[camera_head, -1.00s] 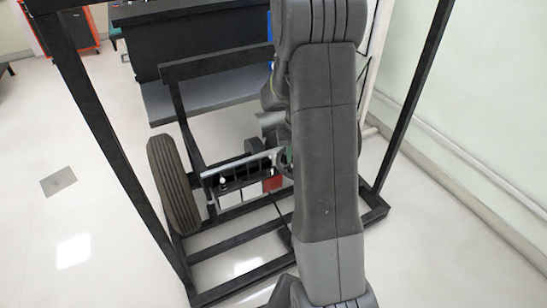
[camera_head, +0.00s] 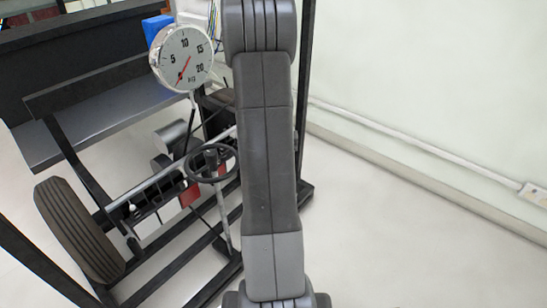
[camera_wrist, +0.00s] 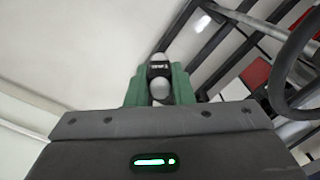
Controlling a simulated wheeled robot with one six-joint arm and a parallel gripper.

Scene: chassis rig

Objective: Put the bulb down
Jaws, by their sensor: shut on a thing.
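The bulb (camera_wrist: 160,88) is in the wrist view, with pale round ends and a dark labelled band between them. My gripper (camera_wrist: 159,85) is shut on it, with one green finger on each side. The bulb is held off the floor, and no surface touches it in this view. In the head view my dark grey arm covers the gripper and the bulb.
A black frame rig holds a tyre (camera_head: 78,230), a steering wheel (camera_head: 210,163), a round dial scale (camera_head: 182,57) and a grey shelf (camera_head: 100,118). The steering wheel is close at the right of the wrist view (camera_wrist: 293,60). Pale floor (camera_head: 370,220) is clear at right.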

